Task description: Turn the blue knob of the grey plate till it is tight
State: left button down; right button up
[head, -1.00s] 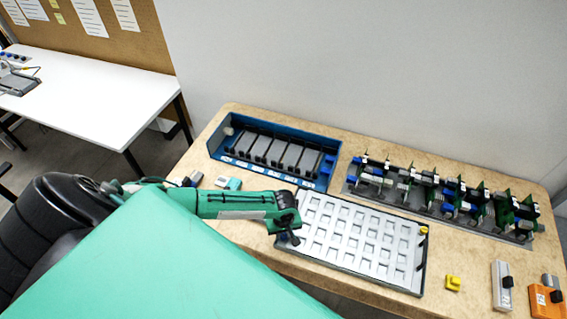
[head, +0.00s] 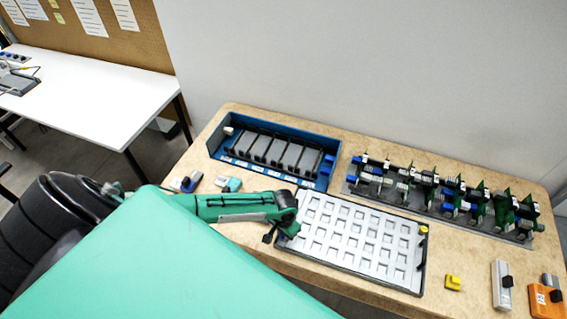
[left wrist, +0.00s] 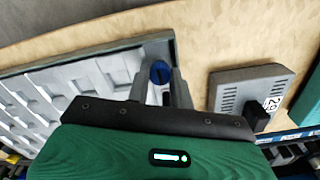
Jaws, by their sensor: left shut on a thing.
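The grey plate (head: 345,262), with rows of square pockets, lies flat at the front middle of the table. It also shows at the left of the left wrist view (left wrist: 88,74). The blue knob (left wrist: 160,72) sits at the plate's corner, between the grey fingers of my left gripper (left wrist: 163,88). In the head view my left gripper (head: 284,230) is over the plate's left end and hides the knob. It is shut on the knob. How tight the knob is cannot be seen. My right gripper is not in view.
A blue tray (head: 213,158) with dark grey modules stands behind. A rack of green boards (head: 348,188) is at the back right. A yellow knob (head: 423,230) is at the plate's far right corner. A loose yellow piece (head: 453,283) and a white module (head: 502,290) lie at the right.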

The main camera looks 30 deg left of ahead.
pick_arm(q)
jog(key=m, duration=1.1)
jog(key=shift+m+b, duration=0.35)
jog(key=shift+m, duration=0.05)
jog(key=m+b, duration=0.1)
jog(key=m, duration=0.4)
jog(key=shift+w, duration=0.1)
jog(key=m+b, duration=0.2)
jog(key=m, duration=0.4)
jog(key=shift+m, duration=0.4)
jog(key=m+b, duration=0.1)
jog(key=m, duration=0.2)
jog(key=shift+a+m, duration=0.1)
jog(key=shift+m, duration=0.2)
jog(key=m+b, duration=0.1)
jog(key=m, duration=0.2)
jog(key=shift+w+m, duration=0.1)
jog(key=shift+m, duration=0.2)
jog(key=m+b, duration=0.1)
jog(key=m, duration=0.5)
jog(key=shift+r+b, duration=0.1)
jog(key=shift+b, duration=0.2)
jog(key=m+b, duration=0.1)
jog(key=m, duration=0.3)
jog(key=shift+m, duration=0.4)
jog(key=shift+m+b, duration=1.25)
jog(key=shift+m, duration=0.55)
jog(key=shift+m+b, duration=0.3)
jog(key=shift+m, duration=1.1)
